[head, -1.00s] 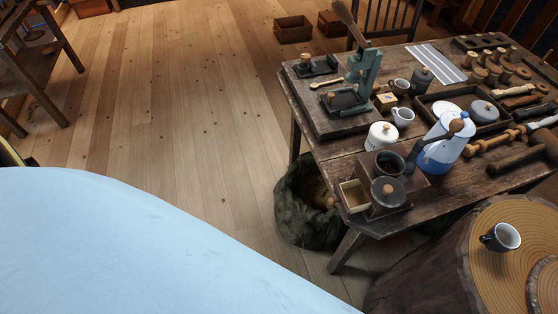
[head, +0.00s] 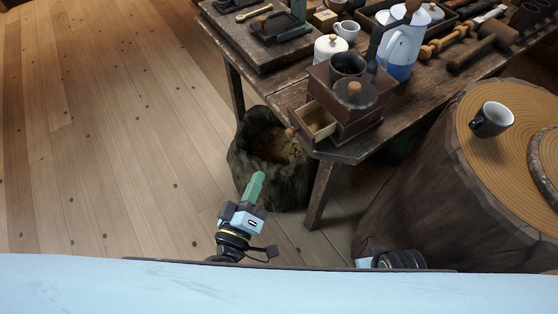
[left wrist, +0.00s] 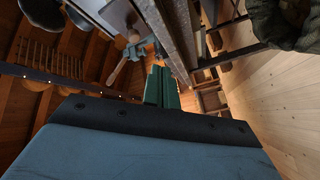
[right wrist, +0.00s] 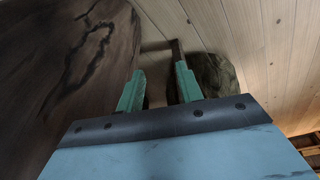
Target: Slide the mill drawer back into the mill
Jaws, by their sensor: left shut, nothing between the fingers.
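The wooden mill (head: 358,126) stands at the near corner of the table, with a dark hopper and a round knobbed lid on top. Its drawer (head: 316,121) sticks out on the left side, open and empty-looking, with a round wooden knob at its front. My left gripper (head: 258,180) is shut and empty, low in front of the sack, below and left of the drawer. Its green fingers lie together in the left wrist view (left wrist: 162,72). My right gripper (right wrist: 157,75) is open and empty in the right wrist view; its fingers do not show in the head view.
The table (head: 290,95) also bears a blue-and-white pot (head: 400,50), a lidded white jar (head: 330,48) and tools. A dark open sack (head: 245,155) stands under its edge beside a table leg. A stump (head: 420,190) with a mug (head: 491,119) stands at right. Floor at left is clear.

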